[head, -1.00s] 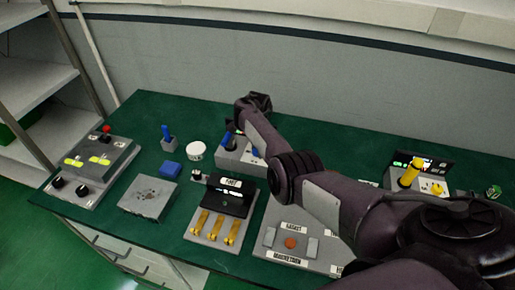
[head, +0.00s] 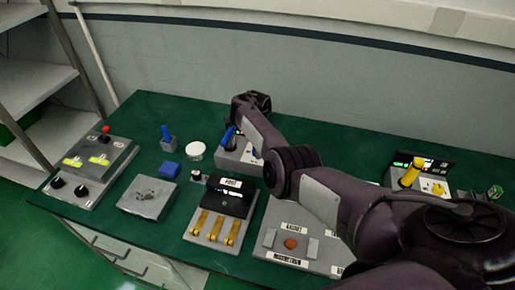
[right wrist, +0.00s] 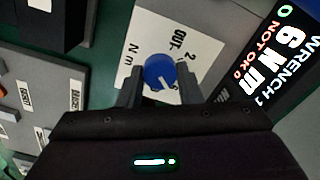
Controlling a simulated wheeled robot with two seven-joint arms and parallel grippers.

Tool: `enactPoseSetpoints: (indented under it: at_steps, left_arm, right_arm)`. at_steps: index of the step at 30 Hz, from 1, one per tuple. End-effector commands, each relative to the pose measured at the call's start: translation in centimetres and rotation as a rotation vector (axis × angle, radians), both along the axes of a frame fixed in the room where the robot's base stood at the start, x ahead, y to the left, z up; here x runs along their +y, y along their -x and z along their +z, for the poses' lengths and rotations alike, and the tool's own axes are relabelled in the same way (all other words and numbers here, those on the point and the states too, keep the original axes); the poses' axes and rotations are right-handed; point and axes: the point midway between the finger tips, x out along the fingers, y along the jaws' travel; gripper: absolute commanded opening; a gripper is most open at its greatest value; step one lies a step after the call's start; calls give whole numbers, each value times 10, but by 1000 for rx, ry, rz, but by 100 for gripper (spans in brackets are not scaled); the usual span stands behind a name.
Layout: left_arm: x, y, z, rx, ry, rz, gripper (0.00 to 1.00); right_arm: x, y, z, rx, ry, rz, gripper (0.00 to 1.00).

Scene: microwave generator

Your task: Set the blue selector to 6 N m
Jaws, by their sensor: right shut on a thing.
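The blue selector (right wrist: 157,69) is a round knob with a white pointer mark, on a white plate (right wrist: 185,30) lettered "OUT", "2" and "N m". My right gripper (right wrist: 160,82) is shut on it, one finger on each side. The pointer mark slants to the lower right in the right wrist view. A dark display (right wrist: 283,60) beside the plate reads "WRENCH 1", "6 N m", "NOT OK" and 0. In the head view my right arm reaches over a grey box (head: 228,157) and largely hides the selector and the fingers. My left gripper is not in view.
A blue handle (head: 228,136) stands close to my right wrist. A black unit (head: 232,197) with gold terminals and a plate with a round copper-coloured piece (head: 290,244) lie in front. A yellow-handled tool (head: 411,173) stands at the right. Bare green bench (head: 330,140) shows behind my arm.

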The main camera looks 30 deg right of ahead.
Motion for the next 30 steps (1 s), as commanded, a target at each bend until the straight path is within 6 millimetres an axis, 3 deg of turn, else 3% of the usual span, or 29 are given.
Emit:
enactPoseSetpoints:
  at_steps: [3, 4, 8, 19, 30]
  left_arm:
    - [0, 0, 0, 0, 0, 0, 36]
    - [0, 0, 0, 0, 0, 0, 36]
    - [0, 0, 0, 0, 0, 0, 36]
    - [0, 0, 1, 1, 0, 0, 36]
    - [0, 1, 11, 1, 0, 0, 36]
  right_arm:
    - [0, 0, 0, -1, 0, 1, 9]
    - [0, 0, 0, -1, 0, 1, 36]
    - [0, 0, 0, -1, 0, 1, 53]
    - [0, -1, 7, -1, 1, 0, 54]
    - [0, -1, 66, 0, 2, 1, 54]
